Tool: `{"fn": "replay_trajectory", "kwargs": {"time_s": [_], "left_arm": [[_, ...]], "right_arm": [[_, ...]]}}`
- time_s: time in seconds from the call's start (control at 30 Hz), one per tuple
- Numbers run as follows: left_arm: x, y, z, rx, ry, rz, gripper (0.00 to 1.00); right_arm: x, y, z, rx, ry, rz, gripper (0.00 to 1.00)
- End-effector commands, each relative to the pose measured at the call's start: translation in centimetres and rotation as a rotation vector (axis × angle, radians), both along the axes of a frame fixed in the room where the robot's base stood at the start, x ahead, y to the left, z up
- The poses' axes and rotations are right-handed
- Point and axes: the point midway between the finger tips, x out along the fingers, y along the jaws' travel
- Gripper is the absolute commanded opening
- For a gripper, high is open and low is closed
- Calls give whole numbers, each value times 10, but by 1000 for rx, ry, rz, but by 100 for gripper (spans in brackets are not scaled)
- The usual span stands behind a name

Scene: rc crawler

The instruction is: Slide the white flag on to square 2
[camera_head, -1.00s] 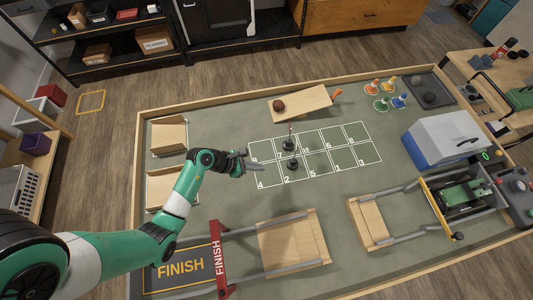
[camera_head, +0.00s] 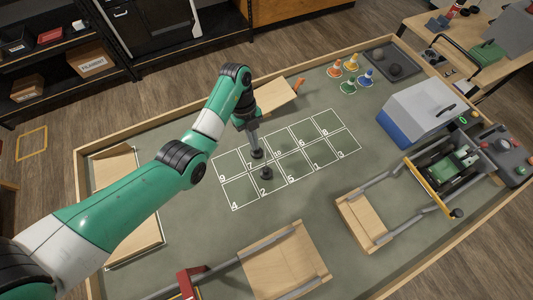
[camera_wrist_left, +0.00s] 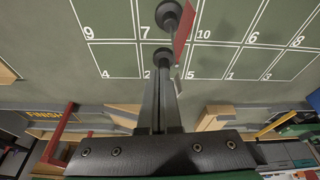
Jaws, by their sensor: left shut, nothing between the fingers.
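The numbered grid (camera_head: 285,164) of white-outlined squares lies on the grey-green board. A flag piece with a round black base (camera_head: 267,173) stands in the upper part of square 2, near the line to square 7; in the left wrist view its base (camera_wrist_left: 163,57) has a small pale flag (camera_wrist_left: 178,80) by it. A second black base (camera_head: 257,154) is in square 7, with a red flag (camera_wrist_left: 183,32). My left gripper (camera_head: 256,144) is shut and empty, pointing down over square 7 in the head view. Its fingers partly hide the pieces. Whether it touches either is unclear.
A wooden ramp (camera_head: 270,95) lies behind the grid. Small coloured cones (camera_head: 350,64) and a blue-white box (camera_head: 418,110) stand to the right. Wooden ramps (camera_head: 285,263) with rails lie in front. The right-hand squares are clear.

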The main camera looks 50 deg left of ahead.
Motion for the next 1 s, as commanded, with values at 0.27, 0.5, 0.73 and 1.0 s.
{"fn": "replay_trajectory", "kwargs": {"time_s": [0.27, 0.5, 0.73, 1.0], "left_arm": [[10, -6, 0, 8, -26, -20, 0], [7, -14, -35, 9, -24, -21, 0], [5, -27, -78, 13, -25, -22, 0], [3, -33, -93, 13, -24, -21, 0]], "right_arm": [[0, 0, -9, -1, -2, -1, 100], [0, 0, -38, 0, -1, 0, 100], [0, 0, -75, 0, -1, 0, 100], [0, 0, -84, 0, -1, 0, 100]]}}
